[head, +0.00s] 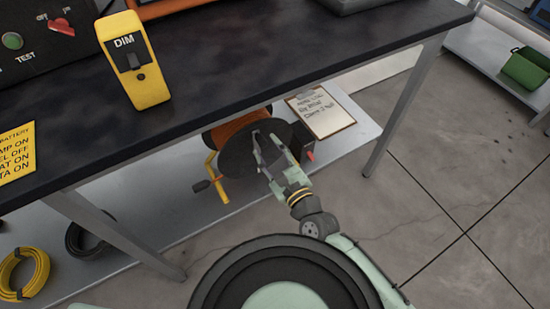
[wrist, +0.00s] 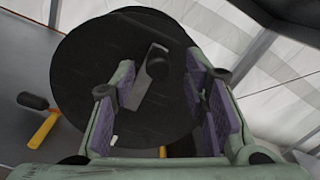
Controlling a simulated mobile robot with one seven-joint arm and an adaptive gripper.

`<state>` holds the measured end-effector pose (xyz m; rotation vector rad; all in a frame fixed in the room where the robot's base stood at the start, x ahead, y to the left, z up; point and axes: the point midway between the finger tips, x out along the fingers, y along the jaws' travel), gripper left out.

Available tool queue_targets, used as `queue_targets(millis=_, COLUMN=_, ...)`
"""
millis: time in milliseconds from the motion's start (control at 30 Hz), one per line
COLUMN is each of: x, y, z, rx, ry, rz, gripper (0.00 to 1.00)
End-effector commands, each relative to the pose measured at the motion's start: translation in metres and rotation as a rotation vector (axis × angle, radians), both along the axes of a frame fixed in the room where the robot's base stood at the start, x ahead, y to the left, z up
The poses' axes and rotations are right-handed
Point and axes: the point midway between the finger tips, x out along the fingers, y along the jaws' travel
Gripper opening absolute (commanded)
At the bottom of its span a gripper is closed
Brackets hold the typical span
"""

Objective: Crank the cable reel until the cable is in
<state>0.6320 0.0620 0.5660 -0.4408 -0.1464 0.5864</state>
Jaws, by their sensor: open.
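The cable reel (head: 238,131) stands on the lower shelf under the dark table, with an orange drum, black round side disc and yellow frame. In the wrist view, the black disc (wrist: 75,65) fills the middle. A grey crank arm (wrist: 143,92) with a black knob (wrist: 157,64) sits on its face. My gripper (head: 270,152) is in front of the disc. In the wrist view, my gripper (wrist: 162,75) is open, with the knob between its purple-padded fingers in the picture. I cannot tell whether they touch it. The cable end is not clearly visible.
A clipboard (head: 321,111) lies on the shelf right of the reel, near a small box with a red part (head: 309,156). The table edge overhangs the reel. A table leg (head: 403,108) stands to the right. Yellow (head: 38,272) and black coils lie at left. Open floor is at right.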

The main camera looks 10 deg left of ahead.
Motion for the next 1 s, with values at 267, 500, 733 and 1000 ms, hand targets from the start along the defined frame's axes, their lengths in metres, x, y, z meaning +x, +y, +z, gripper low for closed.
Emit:
queue_targets(millis=267, x=-0.023, y=-0.016, z=0.000, rx=-0.002, ry=0.000, rz=0.000, gripper=0.41)
queue_targets(millis=500, x=-0.028, y=-0.019, z=0.001, rx=0.001, ry=-0.002, rz=0.000, gripper=0.41)
queue_targets(millis=733, x=-0.028, y=-0.019, z=0.001, rx=0.002, ry=-0.001, rz=0.000, gripper=0.41)
queue_targets(millis=1000, x=-0.028, y=-0.017, z=0.002, rx=-0.009, ry=-0.008, rz=0.002, gripper=0.41)
